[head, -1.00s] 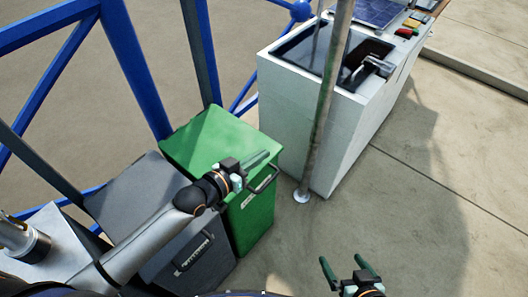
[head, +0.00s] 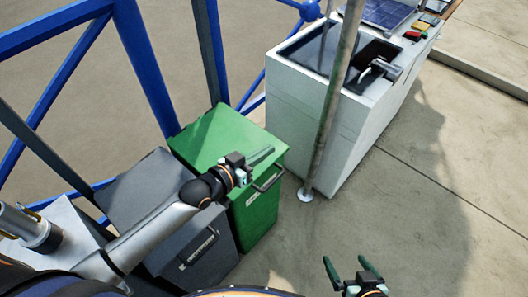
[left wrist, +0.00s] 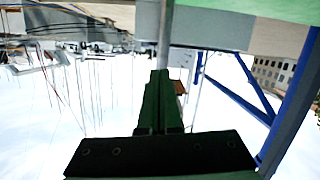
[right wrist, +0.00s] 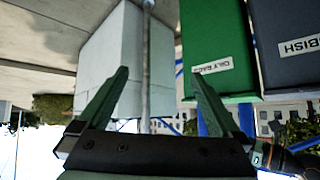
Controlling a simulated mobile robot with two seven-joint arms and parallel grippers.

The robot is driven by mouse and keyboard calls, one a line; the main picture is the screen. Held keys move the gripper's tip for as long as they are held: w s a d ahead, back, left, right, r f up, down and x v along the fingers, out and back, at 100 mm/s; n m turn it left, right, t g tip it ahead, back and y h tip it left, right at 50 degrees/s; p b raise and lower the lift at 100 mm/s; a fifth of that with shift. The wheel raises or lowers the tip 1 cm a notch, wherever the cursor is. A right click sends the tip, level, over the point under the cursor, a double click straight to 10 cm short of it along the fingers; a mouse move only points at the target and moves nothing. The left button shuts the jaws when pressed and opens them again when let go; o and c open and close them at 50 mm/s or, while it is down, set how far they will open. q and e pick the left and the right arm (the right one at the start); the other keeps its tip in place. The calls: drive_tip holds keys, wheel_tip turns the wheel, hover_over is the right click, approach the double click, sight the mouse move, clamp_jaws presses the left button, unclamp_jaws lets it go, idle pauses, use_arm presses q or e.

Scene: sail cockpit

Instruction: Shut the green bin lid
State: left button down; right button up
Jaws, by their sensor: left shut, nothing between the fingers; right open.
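The green bin (head: 254,213) stands left of the white console in the head view. Its green lid (head: 215,135) looks down on the bin's top; whether a thin gap is left at the front edge I cannot tell. A dark handle (head: 269,179) sticks out at the front. My left gripper (head: 262,156) is shut and empty, over the lid's front edge near the handle; contact is not clear. In the right wrist view the bin (right wrist: 220,45) shows inverted with a white label. My right gripper (head: 350,265) is open and empty, low over the floor, away from the bin.
A dark grey bin (head: 195,252) stands beside the green one, under my left arm. A metal pole (head: 331,115) rises between the green bin and the white console (head: 340,140). Blue railing (head: 147,70) runs behind. Open floor (head: 420,215) lies to the right.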

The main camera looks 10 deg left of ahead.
use_arm(q)
drive_tip(key=w+r+p+v, duration=0.1)
drive_tip(key=r+p+v, duration=0.1)
drive_tip(key=v, duration=0.9)
drive_tip(key=s+f+n+g+y+p, duration=0.1)
drive_tip(key=s+f+g+y+p, duration=0.3)
drive_tip(key=s+p, duration=0.7)
drive_tip(key=shift+s+a+f+n+y, duration=0.3)
drive_tip(key=shift+s+f+n+y, duration=0.15)
drive_tip(key=shift+s+y, duration=0.2)
use_arm(e)
wheel_tip(320, 180, up, 11)
drive_tip(key=s+d+h, duration=0.1)
drive_tip(key=d, duration=0.1)
drive_tip(key=shift+s+d+m, duration=0.35)
drive_tip(key=shift+s+m, duration=0.05)
drive_tip(key=shift+f, duration=0.1)
